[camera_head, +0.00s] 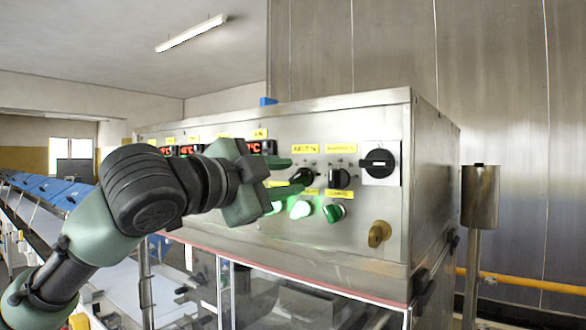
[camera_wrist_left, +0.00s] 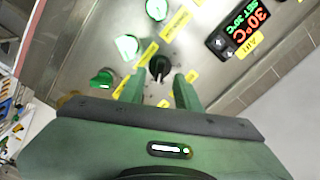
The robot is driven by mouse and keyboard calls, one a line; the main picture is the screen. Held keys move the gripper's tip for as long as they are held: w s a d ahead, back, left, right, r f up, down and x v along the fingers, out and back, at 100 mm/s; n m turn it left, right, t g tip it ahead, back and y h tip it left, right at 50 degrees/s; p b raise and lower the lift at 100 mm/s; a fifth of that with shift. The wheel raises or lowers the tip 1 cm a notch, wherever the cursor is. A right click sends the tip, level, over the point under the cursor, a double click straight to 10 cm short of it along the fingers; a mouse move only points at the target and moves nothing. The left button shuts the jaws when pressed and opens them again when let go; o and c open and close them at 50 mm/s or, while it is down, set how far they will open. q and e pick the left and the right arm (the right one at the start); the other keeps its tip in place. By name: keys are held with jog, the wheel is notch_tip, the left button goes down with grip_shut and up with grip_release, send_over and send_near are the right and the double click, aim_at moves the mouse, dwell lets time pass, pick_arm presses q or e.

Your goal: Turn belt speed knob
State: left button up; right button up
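My left gripper (camera_head: 292,175) is at the steel control panel (camera_head: 240,215), with its two green fingers pointing at the panel face. A black knob (camera_head: 303,176) is just off the fingertips. In the left wrist view, the fingers (camera_wrist_left: 159,82) are apart, and a black knob (camera_wrist_left: 159,67) shows in line with the gap between them, slightly beyond the tips. The gripper looks open and empty; contact with the knob cannot be told. A second black knob (camera_head: 340,176) is to the right. The yellow labels are too small to read. My right gripper is not in view.
Below the knobs are a lit green button (camera_head: 301,209) and a green selector (camera_head: 334,213). A black rotary switch (camera_head: 379,163) on a white plate and a brass-coloured knob (camera_head: 379,234) are to the right. A red temperature display (camera_wrist_left: 245,25) is near the gripper.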

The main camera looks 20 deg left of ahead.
aim_at(300, 177)
pick_arm(q)
jog(key=shift+x, duration=0.75)
jog(key=shift+w+d, duration=0.15)
jog(key=shift+w, duration=0.2)
jog(key=shift+w+f, duration=0.1)
jog(key=shift+w, duration=0.05)
jog(key=c, duration=0.7)
grip_shut()
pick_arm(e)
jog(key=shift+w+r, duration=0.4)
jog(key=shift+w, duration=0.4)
